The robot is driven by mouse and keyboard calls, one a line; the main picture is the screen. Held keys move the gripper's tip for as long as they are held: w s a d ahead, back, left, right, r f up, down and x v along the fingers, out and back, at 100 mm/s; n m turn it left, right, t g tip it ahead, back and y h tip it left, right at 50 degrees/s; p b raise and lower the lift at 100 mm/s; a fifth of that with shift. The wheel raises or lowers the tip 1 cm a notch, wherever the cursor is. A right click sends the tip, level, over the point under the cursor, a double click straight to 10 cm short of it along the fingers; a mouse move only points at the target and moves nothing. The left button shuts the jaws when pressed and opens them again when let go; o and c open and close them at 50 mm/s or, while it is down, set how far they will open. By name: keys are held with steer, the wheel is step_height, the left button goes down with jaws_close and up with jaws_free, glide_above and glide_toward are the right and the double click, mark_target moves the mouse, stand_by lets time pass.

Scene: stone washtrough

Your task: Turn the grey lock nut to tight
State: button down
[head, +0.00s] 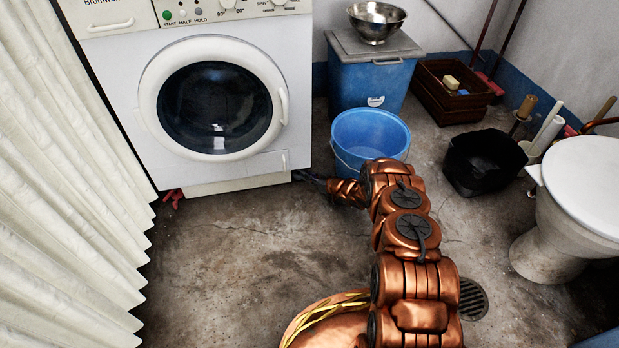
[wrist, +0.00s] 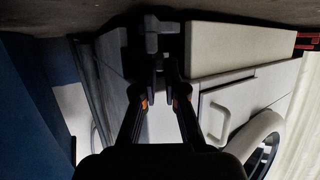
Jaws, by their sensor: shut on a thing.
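My gripper (head: 310,178) reaches low to the washing machine's front right bottom corner in the head view. In the wrist view, which shows the scene upside down, my gripper (wrist: 159,68) has its two fingers close together at a dark grey fitting with stubby arms (wrist: 152,38), which I take for the lock nut. The fingers are shut on it. The fitting sits beside the pale plinth (wrist: 228,48) under the washing machine (head: 215,100). The fingertips partly cover it, and shade hides its turn position. In the head view my arm and the corner hide the nut.
A blue bucket (head: 370,136) stands close to my gripper, before a blue lidded bin (head: 376,78). A black tub (head: 484,163) and a toilet (head: 575,205) are on the right. A white curtain (head: 60,180) hangs at left.

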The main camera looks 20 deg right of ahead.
steer(key=shift+a, duration=0.1)
steer(key=c, duration=1.2)
jaws_free()
steer(key=shift+w, duration=0.1)
steer(key=shift+c, duration=0.2)
steer(key=shift+s+d+r, duration=0.25)
steer(key=shift+s+d, duration=0.1)
steer(key=shift+s, duration=0.05)
steer(key=v, duration=1.1)
steer(key=shift+f, duration=0.1)
